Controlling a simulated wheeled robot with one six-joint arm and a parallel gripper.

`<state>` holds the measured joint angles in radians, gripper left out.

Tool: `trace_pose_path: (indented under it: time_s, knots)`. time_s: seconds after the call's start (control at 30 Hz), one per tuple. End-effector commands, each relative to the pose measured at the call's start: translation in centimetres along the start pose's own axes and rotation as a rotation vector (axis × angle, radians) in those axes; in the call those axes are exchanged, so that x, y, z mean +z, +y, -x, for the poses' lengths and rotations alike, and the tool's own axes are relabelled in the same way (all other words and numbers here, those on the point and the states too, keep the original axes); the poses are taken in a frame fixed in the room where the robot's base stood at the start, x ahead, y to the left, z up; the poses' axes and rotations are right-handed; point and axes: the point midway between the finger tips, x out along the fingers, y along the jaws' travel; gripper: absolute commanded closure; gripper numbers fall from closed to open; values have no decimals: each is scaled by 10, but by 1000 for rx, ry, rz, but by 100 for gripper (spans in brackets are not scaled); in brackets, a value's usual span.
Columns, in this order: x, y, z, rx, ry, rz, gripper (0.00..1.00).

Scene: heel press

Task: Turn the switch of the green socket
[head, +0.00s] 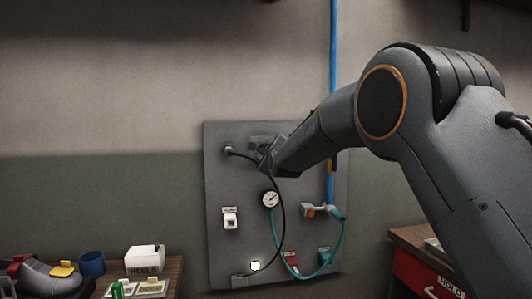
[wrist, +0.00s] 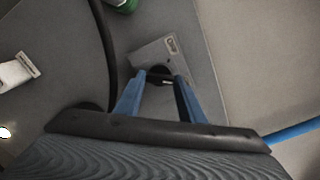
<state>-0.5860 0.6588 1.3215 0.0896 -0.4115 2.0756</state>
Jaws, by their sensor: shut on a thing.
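The green socket (head: 228,149) sits at the upper left of the grey wall panel, with a black cable at it. Its green part also shows at the top edge of the wrist view (wrist: 122,4). A grey switch box (wrist: 150,52) with a small label is just beside it. My gripper (wrist: 161,76) has its blue fingers around the dark round knob (wrist: 158,70) on this box, shut on it. In the head view my gripper (head: 267,157) is at the panel, hiding the knob; the knob's turn angle is unclear.
The black cable (head: 284,215) loops down close by my gripper. Below on the panel are a gauge (head: 270,199), a white switch (head: 230,218), an orange-marked valve (head: 311,210) and a teal hose (head: 341,240). A blue pipe (head: 332,60) runs up the wall.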

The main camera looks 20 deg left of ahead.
Motion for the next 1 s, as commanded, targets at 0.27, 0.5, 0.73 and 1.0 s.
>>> trace_pose_path:
  time_s: [0.27,0.5,0.73,1.0]
  knots:
    - [-2,2,0,0,0,144,86]
    - [-2,2,0,0,0,359,86]
    - [-2,3,0,2,0,578,86]
    - [-1,2,0,2,0,830,86]
